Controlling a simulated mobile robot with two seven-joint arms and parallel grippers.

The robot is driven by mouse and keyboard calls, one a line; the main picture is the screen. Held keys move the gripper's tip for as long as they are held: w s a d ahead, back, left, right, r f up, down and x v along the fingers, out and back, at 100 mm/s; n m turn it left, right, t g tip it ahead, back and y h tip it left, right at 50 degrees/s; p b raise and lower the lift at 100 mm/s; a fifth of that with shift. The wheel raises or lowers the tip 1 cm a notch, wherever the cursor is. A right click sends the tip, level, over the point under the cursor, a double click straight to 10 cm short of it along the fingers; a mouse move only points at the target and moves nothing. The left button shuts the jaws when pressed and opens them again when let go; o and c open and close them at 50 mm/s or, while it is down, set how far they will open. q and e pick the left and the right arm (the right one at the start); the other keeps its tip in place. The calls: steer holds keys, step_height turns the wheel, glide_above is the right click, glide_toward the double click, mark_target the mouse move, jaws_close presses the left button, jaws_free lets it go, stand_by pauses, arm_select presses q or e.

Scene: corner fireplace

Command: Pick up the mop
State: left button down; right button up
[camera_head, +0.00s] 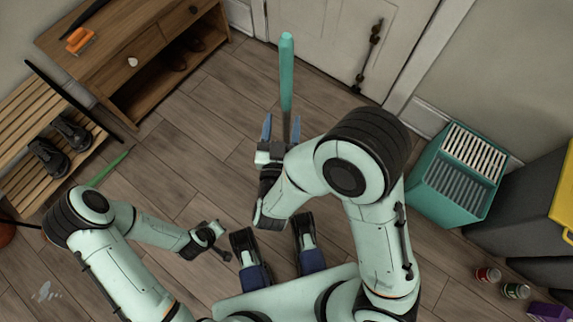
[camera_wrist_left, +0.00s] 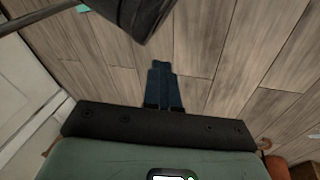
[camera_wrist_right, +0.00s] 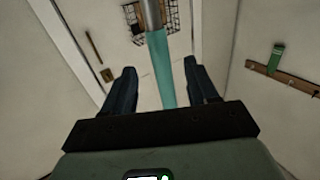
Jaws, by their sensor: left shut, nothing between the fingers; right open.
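A teal pole (camera_head: 287,75), which looks like the mop's handle, stands up in front of my right gripper (camera_head: 281,130) in the head view. In the right wrist view the pole (camera_wrist_right: 161,75) runs between the two spread blue fingers of the right gripper (camera_wrist_right: 160,72), with a grey metal section above. The right gripper is open; I cannot tell whether a finger touches the pole. No mop head is visible. My left gripper (camera_head: 215,233) is low over the floor at left, away from the pole. The left wrist view shows its fingers (camera_wrist_left: 162,68) together and empty.
A wooden cabinet (camera_head: 135,45) and slatted bench (camera_head: 45,110) with dark shoes (camera_head: 70,130) stand at left. A door (camera_head: 330,35) is at the back. Open plank floor (camera_head: 190,140) lies between.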

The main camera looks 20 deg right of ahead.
mark_target(286, 104)
steer(key=x, duration=0.2)
steer(key=shift+w+d, duration=0.1)
steer(key=shift+w, duration=0.2)
steer(key=b+x, duration=0.1)
steer(key=x, duration=0.4)
steer(key=shift+b, duration=0.3)
arm_select(q)
steer(key=shift+g, duration=0.6)
steer(key=s+f, duration=0.3)
steer(key=shift+s+a, duration=0.15)
steer(key=shift+a, duration=0.05)
arm_select(e)
steer(key=shift+c, duration=0.3)
jaws_close()
